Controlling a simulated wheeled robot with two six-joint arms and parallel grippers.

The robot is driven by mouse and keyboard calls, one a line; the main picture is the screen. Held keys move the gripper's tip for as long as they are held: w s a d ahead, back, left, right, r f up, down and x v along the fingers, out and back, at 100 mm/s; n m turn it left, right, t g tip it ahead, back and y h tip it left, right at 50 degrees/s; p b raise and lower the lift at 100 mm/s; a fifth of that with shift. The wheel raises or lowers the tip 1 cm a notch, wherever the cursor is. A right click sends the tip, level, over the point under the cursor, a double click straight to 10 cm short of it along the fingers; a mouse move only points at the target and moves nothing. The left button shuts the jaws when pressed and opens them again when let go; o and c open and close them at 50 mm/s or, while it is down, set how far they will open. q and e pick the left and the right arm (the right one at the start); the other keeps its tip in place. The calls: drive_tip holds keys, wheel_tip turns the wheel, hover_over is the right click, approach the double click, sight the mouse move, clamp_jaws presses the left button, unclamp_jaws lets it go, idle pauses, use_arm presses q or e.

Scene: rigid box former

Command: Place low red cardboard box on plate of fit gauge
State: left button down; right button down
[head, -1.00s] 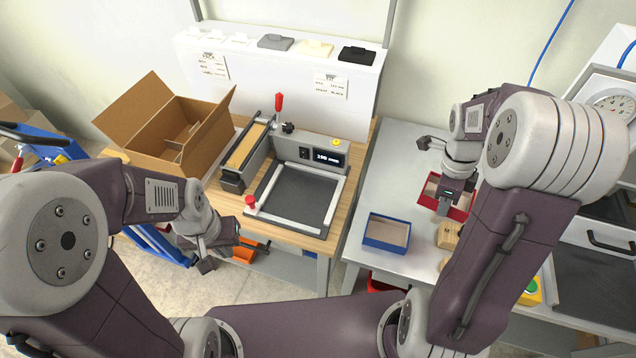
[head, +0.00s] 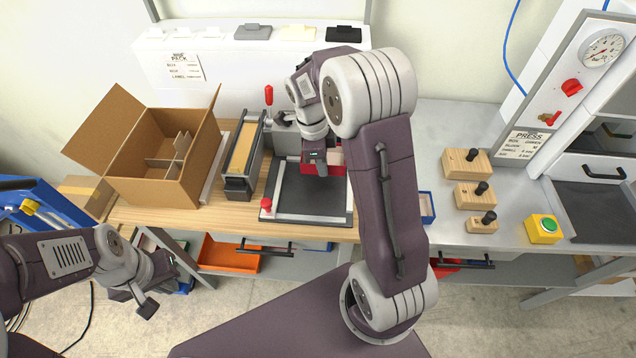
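The low red cardboard box (head: 335,161) is over the back right part of the dark plate (head: 297,196) of the fit gauge (head: 252,160). My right gripper (head: 317,168) points down and is shut on the box's wall at its left side. My forearm hides part of the box, and I cannot tell whether the box touches the plate. My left gripper (head: 140,300) hangs low at the left, in front of the bench and away from the box; its fingers look apart and empty.
An open brown carton (head: 150,160) stands left of the gauge. A blue box (head: 427,207) is partly hidden behind my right arm. Wooden blocks with black knobs (head: 475,194) and a green button box (head: 543,229) are on the grey table. A red knob (head: 266,204) stands at the plate's front left corner.

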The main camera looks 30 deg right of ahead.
sight(323, 189)
drive_tip(key=f, duration=0.3)
drive_tip(key=shift+w+a, duration=0.25)
drive_tip(key=shift+a, duration=0.1)
drive_tip(key=f, duration=0.3)
drive_tip(key=shift+s+d+f, duration=0.2)
drive_tip(key=shift+f, duration=0.15)
drive_tip(key=shift+w+a+f, duration=0.1)
drive_tip(key=shift+w+f, duration=0.05)
drive_tip(key=shift+f, duration=0.1)
drive_tip(key=c, duration=1.7)
unclamp_jaws()
drive_tip(key=r, duration=0.4)
drive_tip(key=a+r, duration=0.1)
drive_tip(key=r, duration=0.7)
drive_tip(key=shift+w+a+r+p, duration=0.1)
drive_tip(key=shift+w+a+p, duration=0.2)
drive_tip(key=shift+w, duration=0.1)
drive_tip(key=s+a+f+n, duration=0.2)
drive_tip(key=s+n, duration=0.2)
drive_tip(key=n, duration=0.4)
drive_tip(key=s+a+f+n+t+y, duration=0.1)
drive_tip(key=s+a+f+n, duration=0.1)
drive_tip(key=s+n, duration=0.3)
drive_tip(key=s+a+f+n+t, duration=0.1)
drive_tip(key=s+n, duration=0.3)
drive_tip(key=n, duration=0.7)
drive_tip(key=shift+s+a+f+y, duration=0.3)
drive_tip(key=shift+s+a+f, duration=0.1)
drive_tip(key=shift+f, duration=0.15)
